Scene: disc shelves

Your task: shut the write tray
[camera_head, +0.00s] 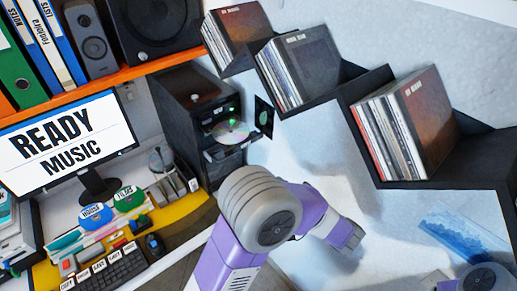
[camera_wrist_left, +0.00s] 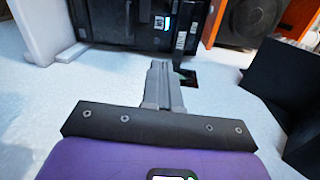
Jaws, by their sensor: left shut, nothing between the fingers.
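A black disc tower (camera_head: 185,100) stands left of centre in the head view. An upper tray holding a shiny disc (camera_head: 232,131) sticks out of its front, with a small green light above. A lower tray (camera_head: 226,152) also sticks out. I cannot read which is the write tray. My left gripper (camera_head: 350,237) is shut and empty, to the right of the trays and apart from them. In the left wrist view its closed fingers (camera_wrist_left: 160,75) point toward a dark boxy unit (camera_wrist_left: 125,22) with small labels. My right gripper is out of view.
Black stepped shelves (camera_head: 480,160) with record sleeves (camera_head: 405,120) rise on the right. A monitor (camera_head: 65,140) and a keyboard (camera_head: 108,275) are on the left. A blue translucent item (camera_head: 462,233) lies at the lower right. White surface between the tower and shelves is largely clear.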

